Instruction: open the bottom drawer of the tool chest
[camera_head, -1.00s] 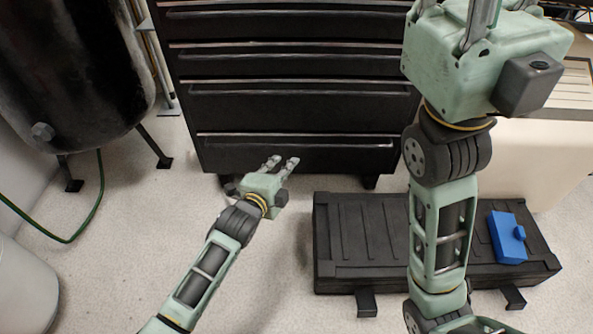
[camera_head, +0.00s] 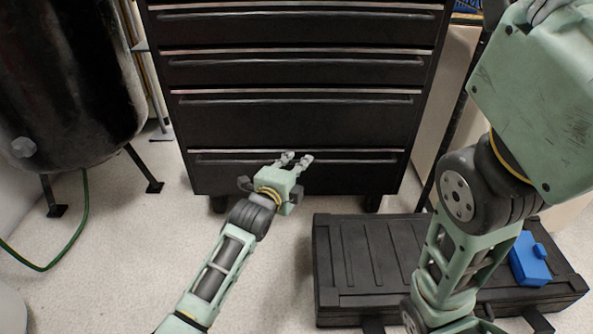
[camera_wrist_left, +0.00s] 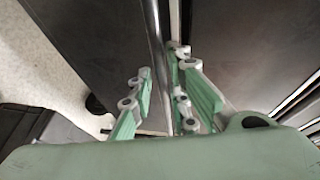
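The black tool chest (camera_head: 290,65) fills the upper middle of the head view. Its bottom drawer (camera_head: 350,176) looks shut, flush with the front. The long handle (camera_head: 365,159) runs along its upper part. My left gripper (camera_head: 295,160) is open in front of this handle and hides part of it. Contact cannot be told. My right gripper (camera_head: 548,10) is mostly cut off at the top right; its state is hidden.
A black case (camera_head: 350,265) lies on the floor at right, with a blue object (camera_head: 529,259) on it. A dark tank (camera_head: 65,75) on legs and a green hose (camera_head: 84,215) are at left. The floor (camera_head: 130,265) left of my left arm is clear.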

